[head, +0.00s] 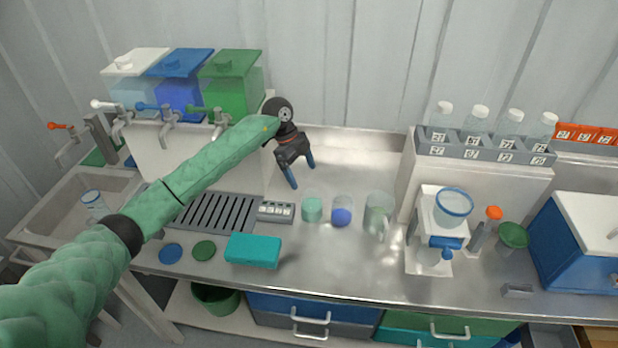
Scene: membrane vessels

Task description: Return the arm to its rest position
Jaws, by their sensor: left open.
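My left arm (205,165) is covered in a green sleeve. It reaches from the lower left across the bench to the dispenser stand. My left gripper (304,178) is open and empty, with blue fingertips pointing down. It hangs above the steel bench, behind the small vessels and right of the white stand. My right gripper and right arm are not in view.
White, blue (180,90) and green tanks with taps stand at the back left. Small vessels (341,212), a teal box (252,250) and a drain grate (215,213) are on the bench. Bottles (478,125) stand in a rack at right. A blue cooler (575,245) is far right.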

